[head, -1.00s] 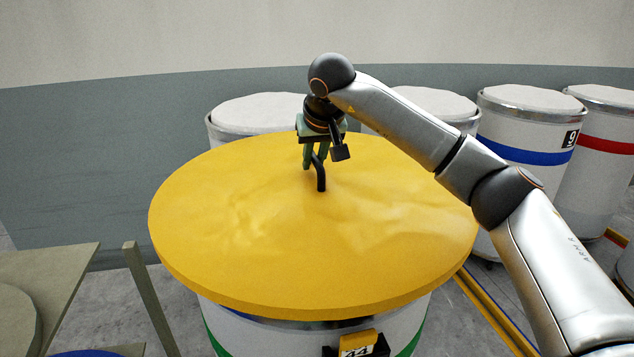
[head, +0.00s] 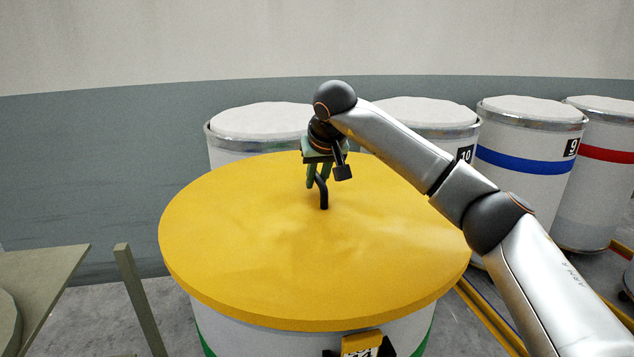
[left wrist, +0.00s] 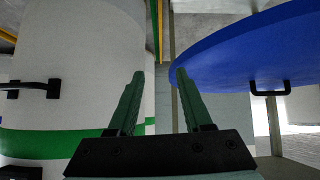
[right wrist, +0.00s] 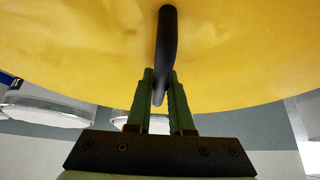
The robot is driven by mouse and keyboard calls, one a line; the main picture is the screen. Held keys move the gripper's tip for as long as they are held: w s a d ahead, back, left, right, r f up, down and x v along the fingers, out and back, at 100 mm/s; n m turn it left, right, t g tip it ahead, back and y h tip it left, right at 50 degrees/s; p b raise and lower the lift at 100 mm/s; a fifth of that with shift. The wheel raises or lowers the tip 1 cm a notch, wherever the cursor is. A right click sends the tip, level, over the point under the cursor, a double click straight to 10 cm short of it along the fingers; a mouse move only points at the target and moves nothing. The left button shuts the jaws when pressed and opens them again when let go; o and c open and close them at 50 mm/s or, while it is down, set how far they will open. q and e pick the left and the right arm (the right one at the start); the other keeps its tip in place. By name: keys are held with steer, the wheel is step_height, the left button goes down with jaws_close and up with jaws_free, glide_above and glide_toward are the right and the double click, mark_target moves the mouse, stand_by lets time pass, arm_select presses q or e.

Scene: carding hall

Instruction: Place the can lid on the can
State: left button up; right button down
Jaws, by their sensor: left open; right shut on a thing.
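The yellow round can lid (head: 235,240) lies level over the white can (head: 270,345) with a green band and covers its top. I cannot tell whether the lid touches the can's rim. My right gripper (head: 318,182) is shut on the lid's black handle (head: 324,198); the right wrist view shows the handle (right wrist: 166,40) between the fingers. My left gripper (left wrist: 158,75) is open and empty in the left wrist view, between a white can with a green band (left wrist: 70,80) and a blue disc (left wrist: 250,50).
Several white cans stand behind: one at the back left (head: 260,142), can 10 (head: 450,147), can 9 with a blue band (head: 525,160) and a red-banded one (head: 607,157). A grey-green table (head: 50,265) and post (head: 138,300) stand at the left. A yellow tag (head: 360,345) is on the can's front.

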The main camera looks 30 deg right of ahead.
steer(key=shift+r, duration=0.1)
steer(key=c, duration=0.8)
jaws_free()
steer(key=shift+f, duration=0.2)
steer(key=shift+s+a+r, duration=0.1)
steer(key=shift+s+r, duration=0.1)
steer(key=shift+r, duration=0.3)
steer(key=v, duration=1.1)
steer(key=shift+s+r, duration=0.1)
